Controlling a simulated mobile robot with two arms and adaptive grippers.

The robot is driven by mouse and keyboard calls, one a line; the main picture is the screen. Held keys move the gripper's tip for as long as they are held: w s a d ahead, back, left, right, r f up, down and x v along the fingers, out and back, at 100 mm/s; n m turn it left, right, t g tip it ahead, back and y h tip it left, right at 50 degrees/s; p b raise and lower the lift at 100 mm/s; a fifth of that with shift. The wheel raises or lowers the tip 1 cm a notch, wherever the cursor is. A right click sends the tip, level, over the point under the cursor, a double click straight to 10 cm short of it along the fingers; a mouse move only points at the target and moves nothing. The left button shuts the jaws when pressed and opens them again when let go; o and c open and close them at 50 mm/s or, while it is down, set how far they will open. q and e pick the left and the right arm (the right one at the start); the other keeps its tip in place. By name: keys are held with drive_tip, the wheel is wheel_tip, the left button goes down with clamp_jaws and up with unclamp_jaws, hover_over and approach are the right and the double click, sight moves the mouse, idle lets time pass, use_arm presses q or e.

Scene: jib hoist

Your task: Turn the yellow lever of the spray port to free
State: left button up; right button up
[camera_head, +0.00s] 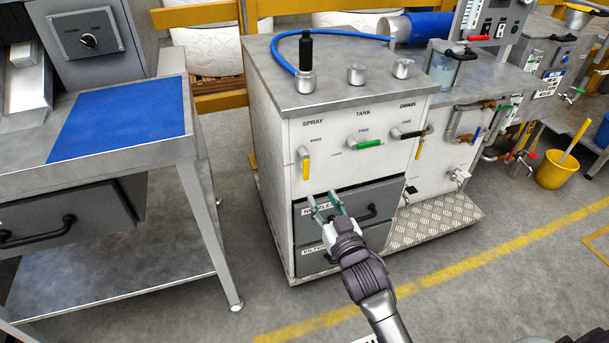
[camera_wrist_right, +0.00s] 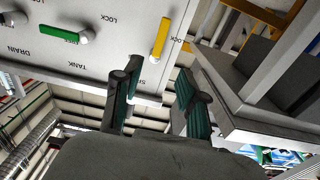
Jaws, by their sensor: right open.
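The yellow lever (camera_head: 306,168) hangs straight down from its knob under the SPRAY label on the white cabinet panel (camera_head: 340,180). In the right wrist view, which is upside down, the yellow lever (camera_wrist_right: 161,38) points up, away from its label, and the word LOCK stands to its right. My right gripper (camera_head: 323,197) is open and empty below the lever, in front of the upper drawer (camera_head: 375,198). In the right wrist view its fingers (camera_wrist_right: 158,72) are apart, with the lever beyond the gap between them, untouched. My left gripper is not in view.
A green TANK lever (camera_head: 370,143) and a black DRAIN lever (camera_head: 410,134) are to the right, with another yellow handle (camera_head: 419,149) beside it. Drawer handles (camera_head: 372,213) stick out below. A metal table (camera_head: 190,150) stands left, across a gap of floor.

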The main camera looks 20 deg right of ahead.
sight(306, 168)
drive_tip(key=w+b, duration=0.2)
drive_tip(key=w, duration=1)
drive_tip(key=shift+w+a+f, duration=0.1)
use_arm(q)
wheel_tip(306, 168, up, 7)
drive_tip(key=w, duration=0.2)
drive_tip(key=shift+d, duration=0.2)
use_arm(e)
drive_tip(key=shift+w, duration=0.55)
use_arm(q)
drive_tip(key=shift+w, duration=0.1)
use_arm(e)
clamp_jaws()
